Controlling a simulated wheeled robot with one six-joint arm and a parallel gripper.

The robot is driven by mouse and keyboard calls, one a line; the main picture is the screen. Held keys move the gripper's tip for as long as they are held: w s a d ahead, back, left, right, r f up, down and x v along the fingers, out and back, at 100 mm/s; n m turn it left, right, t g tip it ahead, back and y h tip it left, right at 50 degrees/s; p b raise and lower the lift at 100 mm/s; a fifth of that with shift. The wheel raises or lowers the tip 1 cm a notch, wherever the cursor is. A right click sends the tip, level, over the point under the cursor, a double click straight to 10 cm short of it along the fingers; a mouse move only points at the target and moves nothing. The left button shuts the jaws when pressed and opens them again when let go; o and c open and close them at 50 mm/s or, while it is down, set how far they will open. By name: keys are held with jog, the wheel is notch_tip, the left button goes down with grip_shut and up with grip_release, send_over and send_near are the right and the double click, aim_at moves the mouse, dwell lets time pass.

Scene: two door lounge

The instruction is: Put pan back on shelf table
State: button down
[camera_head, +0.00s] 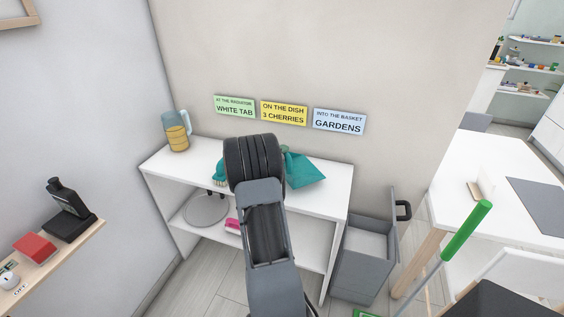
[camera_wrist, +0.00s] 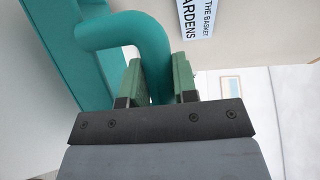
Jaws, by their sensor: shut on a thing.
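The teal pan (camera_head: 305,171), shaped like a dustpan, shows at the right of my arm in the head view, over the top of the white shelf table (camera_head: 325,203). In the wrist view my gripper (camera_wrist: 160,78) is shut around its curved teal handle (camera_wrist: 125,28), and a flat teal panel (camera_wrist: 62,35) rises at the left. My fingertips are hidden behind my arm in the head view. I cannot tell whether the pan touches the table top.
A teal brush-like thing (camera_head: 219,174) shows left of my arm. A jug (camera_head: 177,132) stands at the table's left end. The lower shelf holds a grey round thing (camera_head: 205,210) and a pink thing (camera_head: 233,225). A grey open bin (camera_head: 363,262) stands right of the table.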

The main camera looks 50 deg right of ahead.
jog(key=shift+w+d+f, duration=0.2)
jog(key=shift+d+f, duration=0.1)
jog(key=shift+f, duration=1.75)
jog(key=c, duration=0.9)
grip_release()
